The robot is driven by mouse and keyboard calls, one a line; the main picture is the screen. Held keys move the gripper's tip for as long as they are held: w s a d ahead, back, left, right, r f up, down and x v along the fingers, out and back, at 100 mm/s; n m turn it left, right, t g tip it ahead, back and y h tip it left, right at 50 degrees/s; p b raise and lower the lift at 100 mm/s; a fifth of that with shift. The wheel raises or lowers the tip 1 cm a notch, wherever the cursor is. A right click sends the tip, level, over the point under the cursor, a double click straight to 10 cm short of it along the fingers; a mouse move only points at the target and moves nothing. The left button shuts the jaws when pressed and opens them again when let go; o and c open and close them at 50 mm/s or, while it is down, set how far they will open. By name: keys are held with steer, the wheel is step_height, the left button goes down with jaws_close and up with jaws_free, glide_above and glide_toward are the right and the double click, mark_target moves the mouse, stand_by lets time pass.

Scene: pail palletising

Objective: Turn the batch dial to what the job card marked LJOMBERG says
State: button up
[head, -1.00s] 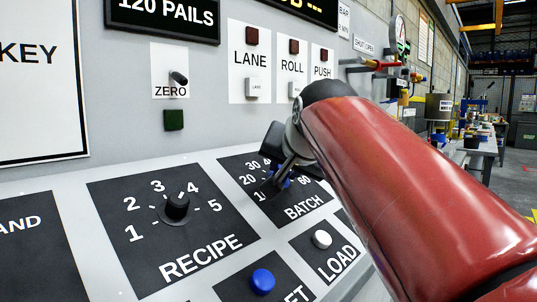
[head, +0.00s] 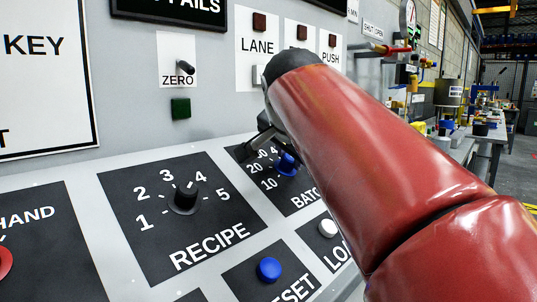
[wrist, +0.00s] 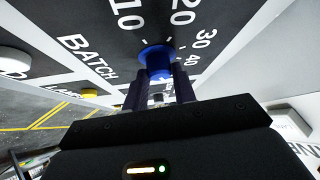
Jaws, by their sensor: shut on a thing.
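The batch dial (head: 286,164) is a blue knob on a black plate lettered BATCH, with white numbers around it; it also shows in the wrist view (wrist: 157,60). The wrist view shows 10, 20, 30 and 40. My gripper (wrist: 160,88) is shut on the blue knob, one finger on each side. In the head view my gripper (head: 264,143) is partly hidden behind my red arm. I cannot tell which number the knob points to. No card marked LJOMBERG is in view.
The black recipe dial (head: 185,198) is left of the batch dial. A blue button (head: 269,270) and a white load button (head: 327,228) sit below. A green square (head: 180,108) is under the ZERO switch (head: 186,67). A KEY board (head: 40,75) hangs at left.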

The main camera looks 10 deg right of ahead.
steer(key=o, duration=1)
steer(key=shift+s, duration=0.1)
steer(key=v, duration=0.7)
steer(key=shift+s+a+r, duration=0.15)
steer(key=shift+s+r, duration=0.05)
steer(key=shift+s, duration=0.1)
